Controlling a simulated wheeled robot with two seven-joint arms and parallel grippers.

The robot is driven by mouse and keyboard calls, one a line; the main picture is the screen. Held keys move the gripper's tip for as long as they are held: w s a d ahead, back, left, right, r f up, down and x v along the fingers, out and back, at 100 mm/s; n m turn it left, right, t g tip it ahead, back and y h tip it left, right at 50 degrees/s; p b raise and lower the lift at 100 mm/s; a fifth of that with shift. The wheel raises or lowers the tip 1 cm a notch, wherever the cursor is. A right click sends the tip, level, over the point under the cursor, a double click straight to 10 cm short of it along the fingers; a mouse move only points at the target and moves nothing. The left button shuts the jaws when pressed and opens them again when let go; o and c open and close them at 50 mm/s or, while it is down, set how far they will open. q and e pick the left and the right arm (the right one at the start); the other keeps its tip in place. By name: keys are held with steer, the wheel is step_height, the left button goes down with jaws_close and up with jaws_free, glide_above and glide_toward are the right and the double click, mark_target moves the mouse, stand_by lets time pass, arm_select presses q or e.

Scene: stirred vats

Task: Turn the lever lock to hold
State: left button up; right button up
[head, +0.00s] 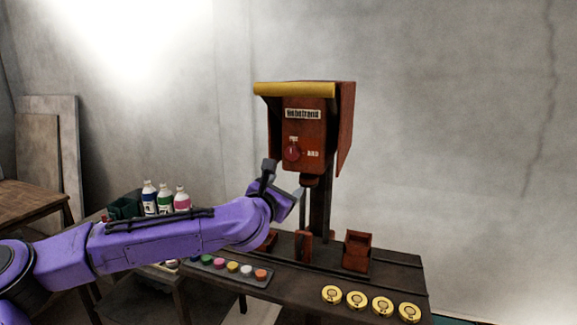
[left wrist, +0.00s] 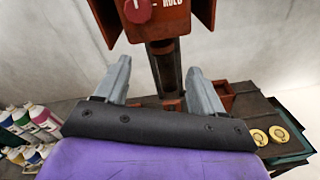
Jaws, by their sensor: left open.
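The lever lock is a round dark red knob (head: 292,151) on the front of a rust-red machine head (head: 318,130). A short label stands above the knob, and a label to its right reads HOLD in the left wrist view. The knob (left wrist: 137,10) is cut off at the top of that view; a pale mark on it seems to point up, away from HOLD. My left gripper (head: 285,179) is just below the knob, apart from it. In the left wrist view its two grey fingers (left wrist: 160,70) are spread with nothing between them. My right gripper is not in view.
The machine's dark column (head: 320,210) stands behind the gripper on a dark bench (head: 310,282). A small red box (head: 357,250), several yellow discs (head: 357,299) and a strip of coloured buttons (head: 233,267) are on the bench. Bottles (head: 165,199) stand at left.

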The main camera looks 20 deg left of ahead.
arm_select(q)
steer(key=n, duration=0.2)
glide_toward(291, 154)
steer(key=shift+m+t+y, duration=0.3)
steer(key=shift+t, duration=0.1)
steer(key=w+p, duration=0.1)
steer(key=w, duration=0.1)
steer(key=w+p, duration=0.2)
steer(key=w, duration=0.1)
steer(key=w+p, duration=0.1)
steer(key=w, duration=0.1)
steer(key=shift+w+d+f+p, duration=0.25)
steer(key=shift+w+d+p, duration=0.05)
steer(key=shift+w+p, duration=0.1)
steer(key=shift+w+f, duration=0.15)
steer(key=shift+w, duration=0.25)
steer(key=c, duration=1.1)
steer(key=shift+o, duration=0.2)
